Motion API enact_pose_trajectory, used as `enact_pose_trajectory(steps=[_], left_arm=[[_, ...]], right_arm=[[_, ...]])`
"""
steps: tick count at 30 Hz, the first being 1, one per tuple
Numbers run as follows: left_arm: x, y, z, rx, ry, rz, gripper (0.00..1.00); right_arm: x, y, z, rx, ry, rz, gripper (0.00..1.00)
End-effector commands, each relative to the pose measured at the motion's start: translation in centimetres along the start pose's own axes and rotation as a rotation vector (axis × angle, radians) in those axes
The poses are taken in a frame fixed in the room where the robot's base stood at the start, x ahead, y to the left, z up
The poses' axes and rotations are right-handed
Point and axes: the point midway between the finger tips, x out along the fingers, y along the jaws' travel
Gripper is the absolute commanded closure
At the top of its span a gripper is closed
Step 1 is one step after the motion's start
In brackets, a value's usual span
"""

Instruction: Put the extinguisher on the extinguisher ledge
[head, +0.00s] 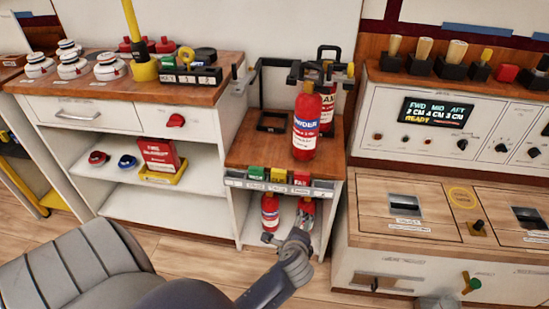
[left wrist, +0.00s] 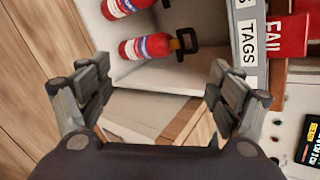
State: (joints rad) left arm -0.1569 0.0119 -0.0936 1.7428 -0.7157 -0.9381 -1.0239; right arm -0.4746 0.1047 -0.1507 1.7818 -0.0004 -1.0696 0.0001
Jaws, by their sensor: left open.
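Two small red extinguishers stand in the low cubby: a left one (head: 270,211) and a right one (head: 306,207), the latter partly hidden by my gripper. The left wrist view shows two red extinguishers with white-blue labels, one nearer (left wrist: 146,47) with a black handle and one at the top edge (left wrist: 124,6). My left gripper (head: 286,233) is open and empty in front of the cubby; its fingers are apart (left wrist: 160,92), with the nearer extinguisher beyond them. On the wooden ledge (head: 245,152) above stand a large POWDER extinguisher (head: 306,128) and another labelled one (head: 328,98) behind it.
A black bracket frame (head: 272,122) rises at the ledge's back left. Coloured tag bins (head: 277,177) line its front edge. A control console (head: 430,130) stands close on the right, a shelf unit (head: 130,205) on the left. A grey seat (head: 80,270) is at lower left.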

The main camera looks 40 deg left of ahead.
Motion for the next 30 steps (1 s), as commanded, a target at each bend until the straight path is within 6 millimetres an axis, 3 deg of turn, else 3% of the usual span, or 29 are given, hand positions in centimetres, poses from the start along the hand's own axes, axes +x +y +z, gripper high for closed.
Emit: enact_pose_trajectory(steps=[1, 6, 9, 12, 18, 30], left_arm=[[-0.5, 3.9, -0.8, -0.138, 0.044, 0.084, 0.16], [-3.7, 15.0, -3.7, -0.636, 0.111, 0.401, 0.16], [-6.2, 19.9, -4.9, -0.872, 0.090, 0.573, 0.16], [-8.4, 23.2, -5.8, -1.040, 0.053, 0.702, 0.16], [-10.3, 25.7, -6.4, -1.177, 0.004, 0.811, 0.16], [-10.3, 25.6, -6.5, -1.180, 0.003, 0.812, 0.16]], right_arm=[[0.0, 0.0, 0.0, 0.000, 0.000, 0.000, 0.68], [0.0, 0.0, 0.0, 0.000, 0.000, 0.000, 0.68], [0.0, 0.0, 0.0, 0.000, 0.000, 0.000, 0.68], [0.0, 0.0, 0.0, 0.000, 0.000, 0.000, 0.68], [0.0, 0.0, 0.0, 0.000, 0.000, 0.000, 0.68], [0.0, 0.0, 0.0, 0.001, 0.000, 0.000, 0.68]])
